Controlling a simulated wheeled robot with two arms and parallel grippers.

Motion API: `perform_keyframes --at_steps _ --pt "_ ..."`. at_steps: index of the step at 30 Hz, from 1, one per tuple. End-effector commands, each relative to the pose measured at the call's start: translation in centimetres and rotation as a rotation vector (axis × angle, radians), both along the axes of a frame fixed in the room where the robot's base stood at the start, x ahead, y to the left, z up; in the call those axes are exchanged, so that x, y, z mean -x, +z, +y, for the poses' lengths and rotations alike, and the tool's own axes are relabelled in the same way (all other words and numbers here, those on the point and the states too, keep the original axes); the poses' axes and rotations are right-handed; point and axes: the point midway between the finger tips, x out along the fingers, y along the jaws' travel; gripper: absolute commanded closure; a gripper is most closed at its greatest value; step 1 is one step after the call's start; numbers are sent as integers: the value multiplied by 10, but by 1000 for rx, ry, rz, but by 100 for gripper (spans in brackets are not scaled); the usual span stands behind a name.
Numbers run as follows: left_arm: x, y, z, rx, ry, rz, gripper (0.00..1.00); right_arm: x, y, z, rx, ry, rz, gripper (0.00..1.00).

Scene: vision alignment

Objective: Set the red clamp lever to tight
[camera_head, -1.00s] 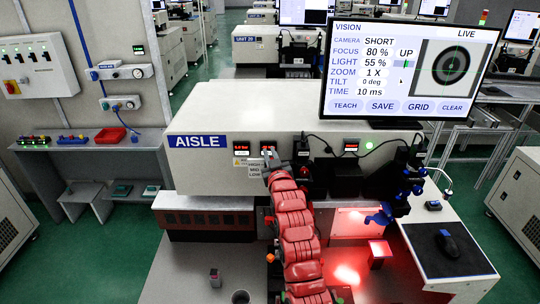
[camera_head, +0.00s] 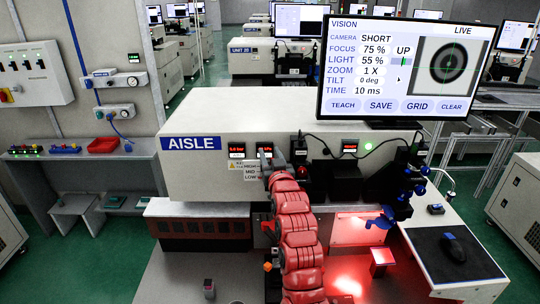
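My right arm is red and reaches up from the bottom middle. Its dark gripper (camera_head: 276,164) is at the front face of the white machine (camera_head: 340,105), beside a small HIGH/MID/LOW label (camera_head: 251,173). The gripper is small and dark, and I cannot tell whether its fingers are open or shut. I cannot make out the red clamp lever with certainty. A dark camera stand with blue knobs (camera_head: 421,188) stands at the right of the machine. The vision monitor (camera_head: 407,68) reads focus 75 %, light 55 %. My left gripper is not in view.
A red-lit block (camera_head: 381,259) sits on the grey work surface right of my arm. A mouse (camera_head: 453,247) lies on a black pad at the right. A side bench (camera_head: 95,157) with a red tray (camera_head: 103,145) stands at the left. Green floor lies between them.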

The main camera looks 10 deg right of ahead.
Motion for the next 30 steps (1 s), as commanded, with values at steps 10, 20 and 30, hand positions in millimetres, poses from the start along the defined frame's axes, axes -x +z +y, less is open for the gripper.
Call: perform_keyframes --at_steps 10,20,30 --pt "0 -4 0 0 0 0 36 6 -1 0 0 0 -2 55" --pt "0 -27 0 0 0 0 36 57 -5 0 -1 0 -5 55" --pt "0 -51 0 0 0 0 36 120 -7 1 1 0 -7 55"
